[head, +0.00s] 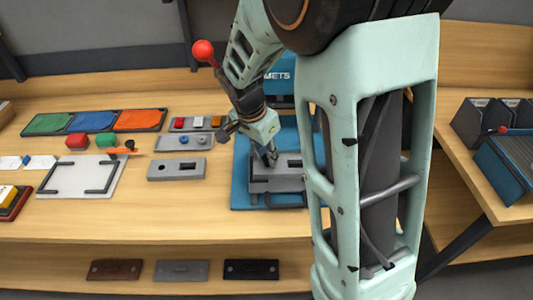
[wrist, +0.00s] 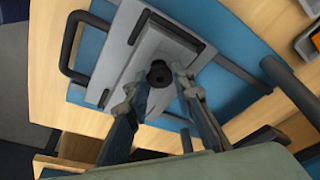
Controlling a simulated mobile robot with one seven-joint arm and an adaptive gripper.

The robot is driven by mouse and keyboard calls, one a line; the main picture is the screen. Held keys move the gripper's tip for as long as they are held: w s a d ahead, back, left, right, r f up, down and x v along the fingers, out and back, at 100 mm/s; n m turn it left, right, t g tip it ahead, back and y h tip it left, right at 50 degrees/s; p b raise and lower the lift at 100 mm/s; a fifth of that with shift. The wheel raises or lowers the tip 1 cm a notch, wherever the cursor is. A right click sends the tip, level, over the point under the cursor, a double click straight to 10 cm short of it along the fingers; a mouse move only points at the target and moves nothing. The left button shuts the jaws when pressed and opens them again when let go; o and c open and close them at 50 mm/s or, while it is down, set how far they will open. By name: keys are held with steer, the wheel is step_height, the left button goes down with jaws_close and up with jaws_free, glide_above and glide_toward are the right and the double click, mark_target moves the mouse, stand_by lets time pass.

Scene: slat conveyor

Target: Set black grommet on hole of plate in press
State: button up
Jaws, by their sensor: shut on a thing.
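My gripper (head: 270,158) points down over the blue press (head: 243,195) in the head view. In the wrist view, its fingers (wrist: 160,85) hold the black grommet (wrist: 159,74) between their tips. The grey plate (head: 288,176) lies in the press; in the wrist view the plate (wrist: 142,58) is behind the grommet and shows a dark slot towards its far end. The grommet looks close to the plate face, but I cannot tell whether they touch. The hole beneath the grommet is hidden. The grommet cannot be made out in the head view.
A red-knobbed lever (head: 203,51) rises beside my arm. Left of the press lie another grey plate with openings (head: 160,175), a tray with small coloured parts (head: 185,131), and a white board (head: 70,186). The table's front strip is clear.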

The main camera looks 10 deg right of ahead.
steer(key=shift+f+b, duration=0.55)
steer(key=shift+b, duration=0.55)
stand_by(1.1)
steer(key=o, duration=0.8)
